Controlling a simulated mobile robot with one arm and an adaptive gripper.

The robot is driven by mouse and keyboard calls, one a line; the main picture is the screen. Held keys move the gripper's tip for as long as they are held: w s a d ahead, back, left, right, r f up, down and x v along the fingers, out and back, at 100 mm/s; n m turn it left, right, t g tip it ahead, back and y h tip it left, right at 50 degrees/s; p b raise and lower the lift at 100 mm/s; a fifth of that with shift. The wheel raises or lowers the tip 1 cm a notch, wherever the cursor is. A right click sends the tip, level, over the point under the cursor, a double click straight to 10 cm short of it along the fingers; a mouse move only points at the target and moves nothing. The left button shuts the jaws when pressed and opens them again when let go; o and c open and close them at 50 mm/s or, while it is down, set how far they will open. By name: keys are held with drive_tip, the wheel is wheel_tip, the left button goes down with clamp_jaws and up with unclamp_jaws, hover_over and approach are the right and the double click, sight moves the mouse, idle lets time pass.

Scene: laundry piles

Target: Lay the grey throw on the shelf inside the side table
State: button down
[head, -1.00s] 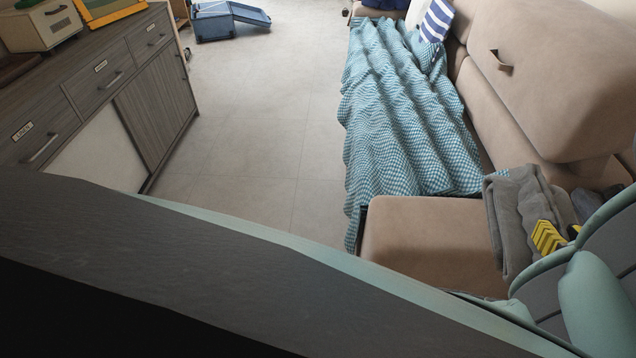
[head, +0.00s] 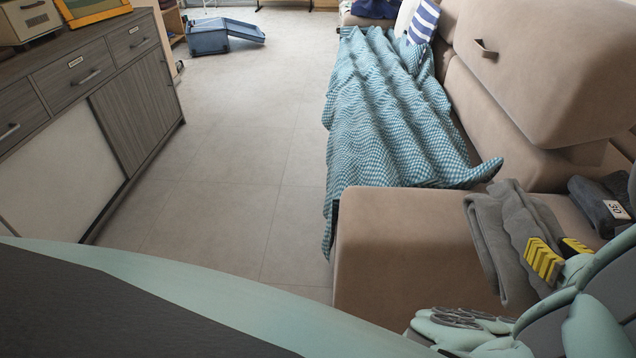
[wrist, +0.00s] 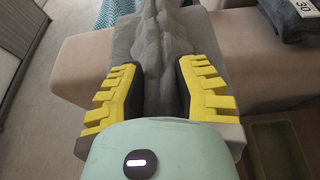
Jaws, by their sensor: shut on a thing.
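The grey throw (head: 510,235) lies bunched and draped over the near end of the beige sofa seat (head: 395,235), at the right of the head view. My gripper (head: 560,254), with yellow ridged fingers, is shut on it. In the wrist view, the throw (wrist: 160,50) runs between the two fingers of my gripper (wrist: 158,88) and away over the seat. Its part beneath my palm is hidden. I cannot make out the side table or its shelf in either view.
A dark folded cloth with a number tag (head: 600,203) lies right of the throw. A blue checked blanket (head: 385,115) covers the far seat. A grey sideboard (head: 90,85) stands left, and a blue case (head: 222,35) lies open at the back. The floor (head: 235,150) between is clear.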

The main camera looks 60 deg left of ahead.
sight(515, 196)
drive_tip(key=w+a+b, duration=0.1)
drive_tip(key=w+a, duration=0.1)
drive_tip(key=a, duration=0.2)
drive_tip(key=w+a+f+b, duration=0.1)
drive_tip(key=w+a, duration=0.2)
drive_tip(key=w+a+b, duration=0.2)
drive_tip(key=w+a, duration=0.1)
drive_tip(key=a, duration=0.1)
drive_tip(key=shift+w+a+f, duration=0.15)
drive_tip(key=shift+w+a, duration=0.1)
drive_tip(key=shift+a, duration=0.1)
drive_tip(key=shift+f+b, duration=1.05)
drive_tip(key=shift+f, duration=0.85)
drive_tip(key=shift+r, duration=0.1)
drive_tip(key=c, duration=0.8)
unclamp_jaws()
drive_tip(key=shift+w+d, duration=0.1)
